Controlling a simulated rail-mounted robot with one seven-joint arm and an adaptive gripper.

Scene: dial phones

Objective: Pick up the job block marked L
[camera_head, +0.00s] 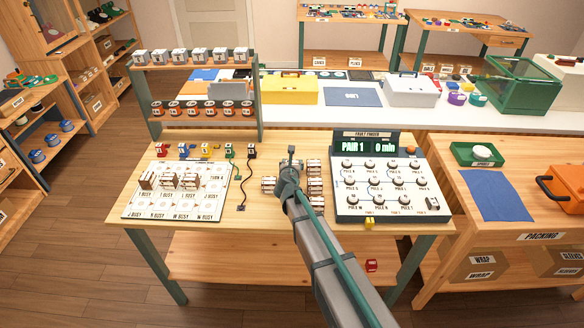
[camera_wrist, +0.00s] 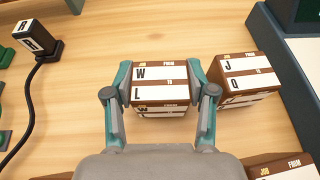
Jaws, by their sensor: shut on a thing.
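In the wrist view my gripper (camera_wrist: 161,88) has its two green-and-grey fingers closed on either side of a brown-and-white job block (camera_wrist: 160,75). The block's top label reads W above L. Its near face also carries a label, partly hidden by my gripper. I cannot tell whether the block is clear of the table. In the head view my gripper (camera_head: 290,168) is over the wooden table among several job blocks, and my arm hides much of the spot.
A job block marked J and Q (camera_wrist: 250,78) is close to the right finger. A black plug (camera_wrist: 37,40) with a cord lies left. In the head view the fault finder panel (camera_head: 347,209) is right of the blocks, and a white board (camera_head: 133,210) with blocks is left.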

